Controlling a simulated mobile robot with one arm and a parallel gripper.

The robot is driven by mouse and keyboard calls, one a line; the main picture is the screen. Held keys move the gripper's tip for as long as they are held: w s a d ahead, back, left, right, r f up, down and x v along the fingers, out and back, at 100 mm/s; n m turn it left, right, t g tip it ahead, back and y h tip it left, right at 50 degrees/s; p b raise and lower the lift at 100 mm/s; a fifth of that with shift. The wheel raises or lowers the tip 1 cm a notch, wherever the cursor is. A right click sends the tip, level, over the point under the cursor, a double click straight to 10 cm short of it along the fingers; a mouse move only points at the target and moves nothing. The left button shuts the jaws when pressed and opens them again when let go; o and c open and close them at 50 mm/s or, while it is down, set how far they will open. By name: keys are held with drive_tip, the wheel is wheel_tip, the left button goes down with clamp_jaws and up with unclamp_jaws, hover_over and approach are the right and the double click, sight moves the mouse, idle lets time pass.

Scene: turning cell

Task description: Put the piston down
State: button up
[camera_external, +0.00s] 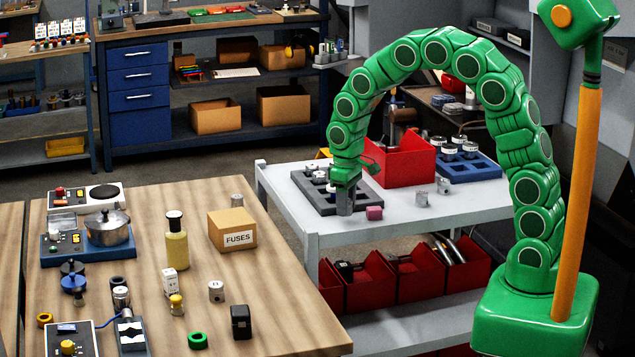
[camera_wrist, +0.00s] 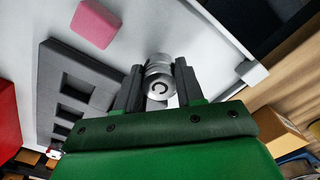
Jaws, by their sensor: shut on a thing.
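My gripper (camera_external: 345,208) points down over the white table's left front part, beside the dark grey tray (camera_external: 308,188). In the wrist view my gripper (camera_wrist: 158,70) has its two dark fingers closed around a round silver piston (camera_wrist: 159,87). The piston's end faces the camera. White table surface shows around it, and the grey tray (camera_wrist: 50,98) lies to its left. In the external view the fingers mostly hide the piston, and I cannot tell whether it touches the table.
A pink block (camera_external: 374,212) lies just right of my gripper. A red bin (camera_external: 408,160) and a blue tray (camera_external: 487,172) with silver cylinders are behind. The white table's front edge (camera_external: 400,226) is close. The table's right front is clear.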

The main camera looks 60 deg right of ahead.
drive_tip(key=shift+f, duration=1.1)
drive_tip(key=shift+f, duration=0.1)
drive_tip(key=o, duration=1.1)
